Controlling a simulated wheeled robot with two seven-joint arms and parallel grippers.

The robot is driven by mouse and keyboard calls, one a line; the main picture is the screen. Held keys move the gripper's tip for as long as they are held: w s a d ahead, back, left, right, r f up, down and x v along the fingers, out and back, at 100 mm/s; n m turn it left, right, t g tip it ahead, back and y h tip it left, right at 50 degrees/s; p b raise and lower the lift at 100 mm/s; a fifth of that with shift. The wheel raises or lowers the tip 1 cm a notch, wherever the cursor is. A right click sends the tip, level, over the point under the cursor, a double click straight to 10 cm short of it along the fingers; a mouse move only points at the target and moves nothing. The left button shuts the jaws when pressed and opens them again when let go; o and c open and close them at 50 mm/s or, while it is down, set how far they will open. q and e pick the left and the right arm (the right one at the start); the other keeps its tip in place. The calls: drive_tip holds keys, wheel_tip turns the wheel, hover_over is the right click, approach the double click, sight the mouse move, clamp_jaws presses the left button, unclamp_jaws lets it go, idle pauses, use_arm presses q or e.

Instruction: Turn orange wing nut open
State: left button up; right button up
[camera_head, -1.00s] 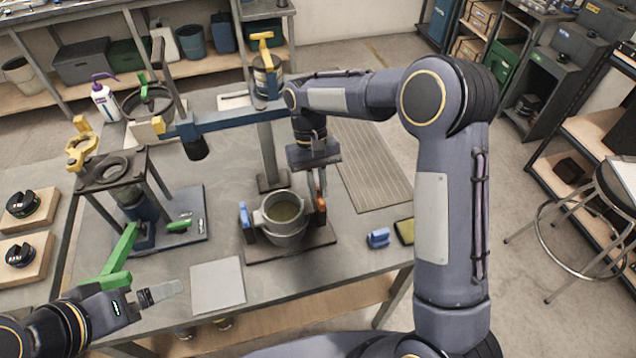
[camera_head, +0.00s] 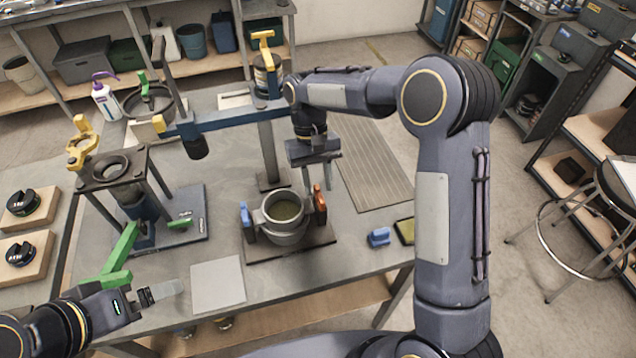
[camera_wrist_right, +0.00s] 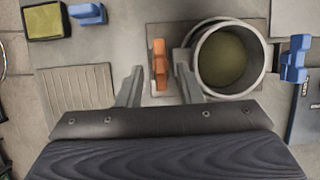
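The orange wing nut (camera_head: 320,205) stands upright on the right side of a grey pot (camera_head: 284,212) on a dark base plate. My right gripper (camera_head: 317,182) is open above it, pointing down, and empty. In the right wrist view the wing nut (camera_wrist_right: 159,66) appears between the two spread fingers (camera_wrist_right: 158,88), nearer the right one, its long side running up the picture. I cannot see any contact. The pot (camera_wrist_right: 230,58) lies just right of the right finger there. My left gripper (camera_head: 165,291) is low at the left, near the table's front; its opening is unclear.
A blue wing nut (camera_head: 246,216) is on the pot's left side. A blue part (camera_head: 379,237) and a yellow-topped block (camera_head: 405,231) lie to the right. A blue beam (camera_head: 230,120) on a post stands behind. A grey plate (camera_head: 218,285) lies in front.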

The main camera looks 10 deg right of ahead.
drive_tip(key=v, duration=0.7)
drive_tip(key=shift+b, duration=0.35)
drive_tip(key=shift+r, duration=0.1)
drive_tip(key=s+d+r+t+y, duration=0.3)
drive_tip(key=s+d+r+t, duration=0.35)
drive_tip(key=s, duration=0.55)
drive_tip(key=s+d+f+m+t+y, duration=0.1)
drive_tip(key=s+f+m+t, duration=0.1)
drive_tip(key=s, duration=1.2)
wheel_tip(320, 180, down, 2)
drive_tip(key=shift+d+f+t, duration=0.1)
drive_tip(key=shift+d+t, duration=0.25)
drive_tip(key=shift+t, duration=0.5)
